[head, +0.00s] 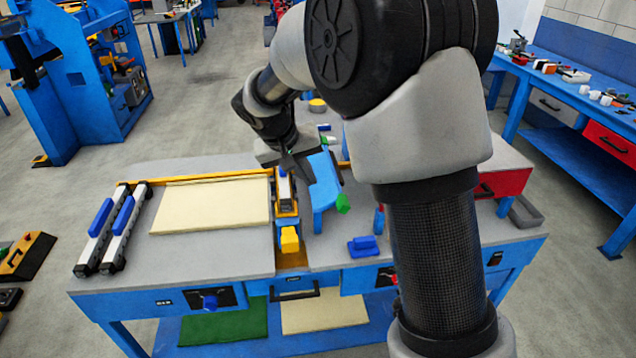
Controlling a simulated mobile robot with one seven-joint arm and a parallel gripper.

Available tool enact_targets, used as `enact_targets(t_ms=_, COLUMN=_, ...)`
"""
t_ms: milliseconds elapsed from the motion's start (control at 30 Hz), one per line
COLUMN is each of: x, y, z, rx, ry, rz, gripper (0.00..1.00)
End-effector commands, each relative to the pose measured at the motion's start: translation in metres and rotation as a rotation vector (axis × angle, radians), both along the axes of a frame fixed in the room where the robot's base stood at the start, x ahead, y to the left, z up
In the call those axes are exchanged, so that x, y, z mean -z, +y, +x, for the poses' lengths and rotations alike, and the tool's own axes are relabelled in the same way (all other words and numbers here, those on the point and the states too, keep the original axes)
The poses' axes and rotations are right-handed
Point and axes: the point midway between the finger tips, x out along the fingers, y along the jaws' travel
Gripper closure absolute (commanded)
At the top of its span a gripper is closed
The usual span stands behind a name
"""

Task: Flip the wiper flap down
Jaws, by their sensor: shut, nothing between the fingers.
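A blue flap-like panel (322,192), which looks like the wiper flap, stands raised at the middle of the workbench, just right of the yellow-edged channel. A small green piece (343,204) shows at its lower right side. My gripper (299,177) is above the channel, pointing down, with its shut fingers close to the left side of the blue panel. I cannot tell whether they touch it. No object shows in the fingers. My arm hides part of the bench to the right of the panel.
A cream sheet (212,206) lies on the grey bench top, left of the channel. Two blue-handled rails (112,228) lie at its left. A yellow block (290,240) stands at the channel's front, and a small blue-handled block (363,246) sits right of it. A red drawer unit (504,181) is at right.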

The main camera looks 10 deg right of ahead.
Motion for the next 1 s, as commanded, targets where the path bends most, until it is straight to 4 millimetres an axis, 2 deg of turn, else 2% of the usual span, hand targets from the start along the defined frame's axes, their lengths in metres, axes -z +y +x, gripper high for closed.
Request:
enact_targets(t_ms=433, x=0.08, y=-0.035, z=0.028, rx=0.003, ry=0.004, rz=-0.001, gripper=1.0)
enact_targets(t_ms=500, x=0.083, y=-0.046, z=0.027, rx=0.005, ry=0.003, rz=0.0, gripper=1.0)
enact_targets(t_ms=700, x=0.094, y=-0.062, z=0.027, rx=0.001, ry=0.002, rz=-0.001, gripper=1.0)
enact_targets(t_ms=1000, x=0.096, y=-0.065, z=0.027, rx=0.001, ry=0.001, rz=-0.001, gripper=1.0)
